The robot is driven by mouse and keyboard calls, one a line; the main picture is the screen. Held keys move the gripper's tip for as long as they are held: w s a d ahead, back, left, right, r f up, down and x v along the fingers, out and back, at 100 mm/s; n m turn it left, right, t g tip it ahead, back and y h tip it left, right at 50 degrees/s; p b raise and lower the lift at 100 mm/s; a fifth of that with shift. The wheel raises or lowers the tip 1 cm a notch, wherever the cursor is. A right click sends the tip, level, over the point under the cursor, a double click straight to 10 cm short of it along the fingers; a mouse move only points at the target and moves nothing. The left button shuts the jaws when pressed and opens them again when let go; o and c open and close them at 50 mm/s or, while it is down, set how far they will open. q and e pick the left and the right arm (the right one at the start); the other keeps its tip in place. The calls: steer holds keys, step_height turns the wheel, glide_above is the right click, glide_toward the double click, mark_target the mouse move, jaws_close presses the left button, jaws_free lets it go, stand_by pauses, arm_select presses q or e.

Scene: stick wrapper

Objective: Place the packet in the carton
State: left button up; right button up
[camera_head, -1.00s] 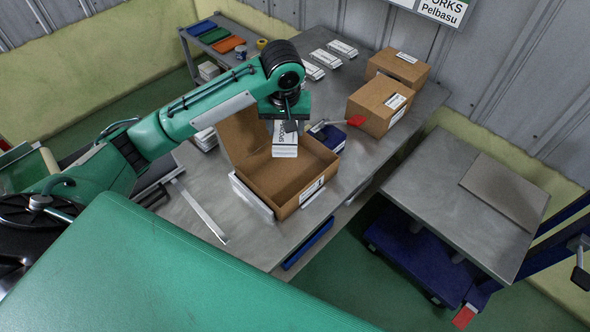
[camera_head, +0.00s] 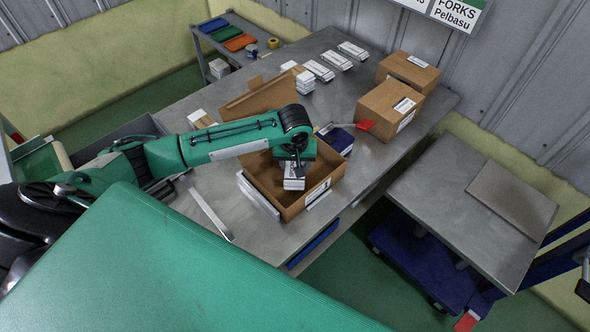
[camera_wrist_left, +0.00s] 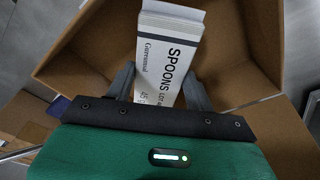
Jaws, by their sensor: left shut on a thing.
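The packet (camera_wrist_left: 168,55) is a white box labelled SPOONS, and it also shows in the head view (camera_head: 294,182). My left gripper (camera_wrist_left: 160,85) is shut on it, with one finger on each side; in the head view the gripper (camera_head: 293,168) points down. The open cardboard carton (camera_head: 316,189) stands on the metal table, its flap (camera_head: 262,96) raised at the back. The packet hangs over or inside the carton; I cannot tell whether it touches the bottom. The carton's inside also shows in the wrist view (camera_wrist_left: 235,55). My right gripper is not in view.
Two closed cartons (camera_head: 390,106) stand at the back right of the table (camera_head: 345,215). Several white packets (camera_head: 320,70) lie along the back. A side table (camera_head: 450,205) is at right.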

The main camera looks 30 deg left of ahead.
arm_select(q)
steer(key=shift+f, duration=1.9)
steer(key=o, duration=1)
steer(key=shift+f, duration=0.15)
steer(key=shift+c, duration=0.2)
steer(key=shift+r, duration=0.4)
steer(key=r, duration=0.3)
steer(key=s+r, duration=0.1)
steer(key=r, duration=0.6)
steer(key=shift+s+d+r+b, duration=0.25)
steer(key=shift+d+b, duration=0.05)
steer(key=shift+d, duration=0.1)
steer(key=shift+r, duration=0.45)
